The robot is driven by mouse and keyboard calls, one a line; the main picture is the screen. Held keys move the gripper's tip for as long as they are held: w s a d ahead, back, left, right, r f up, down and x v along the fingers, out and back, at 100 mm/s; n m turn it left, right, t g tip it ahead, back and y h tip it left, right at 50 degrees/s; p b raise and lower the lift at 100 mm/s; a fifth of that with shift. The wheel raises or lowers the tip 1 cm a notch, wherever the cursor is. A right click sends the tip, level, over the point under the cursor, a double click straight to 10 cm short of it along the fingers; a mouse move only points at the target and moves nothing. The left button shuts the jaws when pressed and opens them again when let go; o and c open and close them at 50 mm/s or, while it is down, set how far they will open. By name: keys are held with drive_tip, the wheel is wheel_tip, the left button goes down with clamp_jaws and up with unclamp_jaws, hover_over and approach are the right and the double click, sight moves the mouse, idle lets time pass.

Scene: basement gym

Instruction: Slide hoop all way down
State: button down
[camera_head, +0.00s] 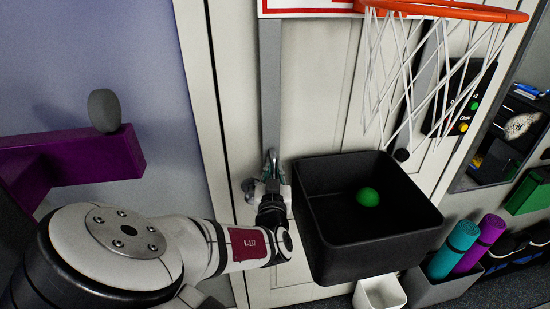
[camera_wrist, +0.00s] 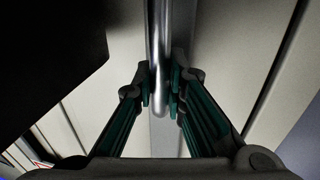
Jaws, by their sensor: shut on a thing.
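The hoop has an orange rim (camera_head: 450,10) with a white net (camera_head: 395,70) at the top right of the head view. Its backboard (camera_head: 305,6) is cut off by the top edge. A grey vertical rail (camera_head: 270,85) runs down the door from the backboard. My gripper (camera_head: 271,163) is low by this rail, left of the black bin and well below the rim. In the wrist view my gripper (camera_wrist: 160,88) is shut on a shiny metal rod (camera_wrist: 158,40), one finger on each side; the rod's rounded end shows between the fingers.
A black bin (camera_head: 320,225) holding a green ball (camera_head: 368,197) is close right of my gripper. A purple shelf (camera_head: 90,165) with a grey rounded object (camera_head: 104,110) is at left. Rolled mats (camera_head: 455,248) stand at lower right. A button panel (camera_head: 462,100) hangs behind the net.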

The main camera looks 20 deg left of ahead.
wheel_tip(320, 180, down, 14)
drive_tip(key=b, duration=0.3)
drive_tip(key=shift+r, duration=0.15)
drive_tip(key=c, duration=1.6)
unclamp_jaws()
drive_tip(key=shift+s, duration=0.1)
